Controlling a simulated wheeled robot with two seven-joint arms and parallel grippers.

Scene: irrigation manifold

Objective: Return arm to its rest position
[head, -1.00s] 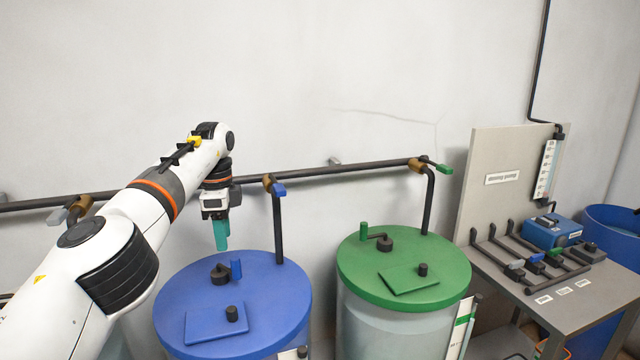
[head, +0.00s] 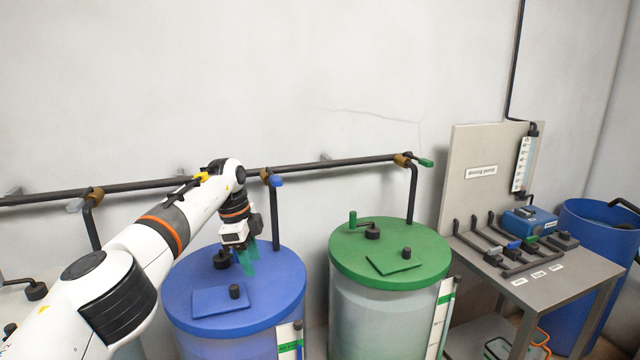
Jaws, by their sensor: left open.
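My left arm comes in from the lower left. Its gripper (head: 249,262) points down, with teal fingers apart and nothing seen between them. It is in front of or just above the back part of the blue tank lid (head: 190,285); whether it touches the lid, I cannot tell. The fingers cover the spot by the black fitting (head: 222,260) on that lid, where the blue lever is hidden. My right gripper is not in view.
A dark pipe (head: 330,166) runs along the wall, with a blue-handled valve (head: 276,181) just behind my gripper and a green-handled valve (head: 425,162) farther right. The green-lidded tank (head: 345,262) stands to the right. A bench (head: 560,285) holds a blue pump (head: 530,221). Open space lies above the pipe.

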